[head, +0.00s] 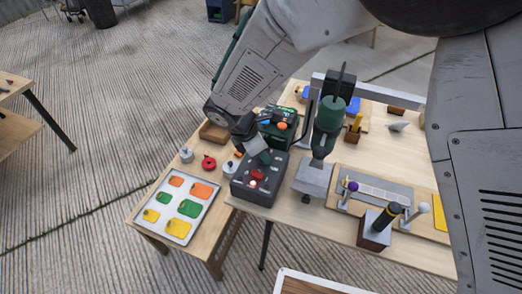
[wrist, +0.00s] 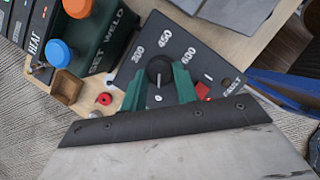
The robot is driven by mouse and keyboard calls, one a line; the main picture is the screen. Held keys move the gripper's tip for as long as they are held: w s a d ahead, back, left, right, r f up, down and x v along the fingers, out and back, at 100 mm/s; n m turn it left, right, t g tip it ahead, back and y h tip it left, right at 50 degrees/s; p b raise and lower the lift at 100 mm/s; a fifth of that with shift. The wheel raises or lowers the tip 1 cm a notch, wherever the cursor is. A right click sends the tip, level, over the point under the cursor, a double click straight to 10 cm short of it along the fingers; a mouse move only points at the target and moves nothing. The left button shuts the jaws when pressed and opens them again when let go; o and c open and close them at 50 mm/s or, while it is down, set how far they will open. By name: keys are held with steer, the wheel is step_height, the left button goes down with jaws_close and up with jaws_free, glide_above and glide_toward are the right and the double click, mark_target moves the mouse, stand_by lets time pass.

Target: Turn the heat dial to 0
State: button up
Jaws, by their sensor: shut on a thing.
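The heat dial (wrist: 160,70) is a round black knob on a dark panel (wrist: 190,52) marked 300, 450, 600 and 0. A short white line on the knob points down in the wrist view, toward the 0 mark (wrist: 158,97). My gripper (wrist: 161,81) has its green fingers on either side of the knob and is shut on it. In the head view my gripper (head: 265,158) is over the top of the dark box (head: 250,192); there it hides the dial.
A green and black unit (head: 278,128) with an orange knob stands just behind the box. A red rocker (wrist: 203,90) sits beside the right finger. A tray of coloured tags (head: 178,206) lies at left. A grey stand with a green tool (head: 325,130) is close at right.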

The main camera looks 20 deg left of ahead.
steer(key=o, duration=1)
steer(key=shift+c, duration=0.2)
steer(key=v, duration=0.7)
steer(key=shift+r, duration=0.35)
steer(key=shift+s+a, duration=0.1)
steer(key=shift+a, duration=0.05)
